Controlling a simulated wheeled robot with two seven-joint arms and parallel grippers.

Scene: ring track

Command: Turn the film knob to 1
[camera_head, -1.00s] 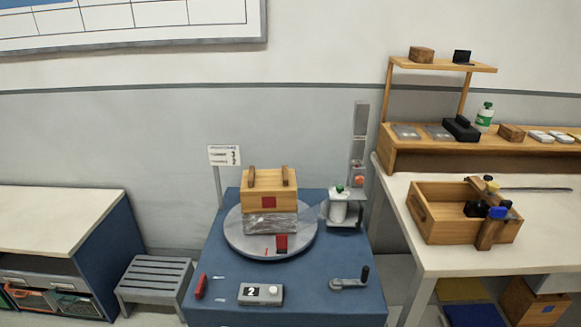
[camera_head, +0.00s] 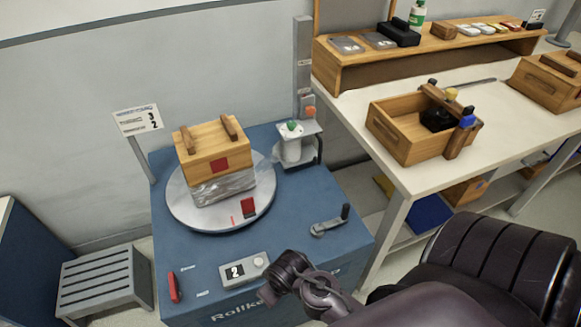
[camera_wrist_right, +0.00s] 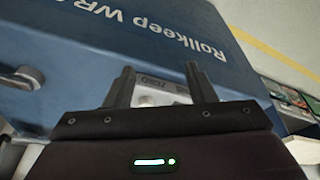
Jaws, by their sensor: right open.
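The film knob is a small round white knob (camera_head: 259,261) on the right of a grey control panel (camera_head: 232,275) whose display reads 2. The panel lies on the front of the blue wrapping machine (camera_head: 290,222). My right arm (camera_head: 318,285) reaches in from the lower right, its end close to the panel. In the right wrist view my right gripper (camera_wrist_right: 160,68) is open and empty, its fingers apart. The panel and the pale knob (camera_wrist_right: 146,100) show between and behind the fingers, partly hidden by the gripper body. I cannot tell whether they touch. My left gripper is out of view.
A wooden box (camera_head: 211,142) with film around its lower part stands on the round turntable (camera_head: 182,207). A crank (camera_head: 331,221) sits right of the panel, a red switch (camera_head: 174,288) left. A sign (camera_head: 138,121) stands behind. A workbench (camera_head: 395,180) is at right.

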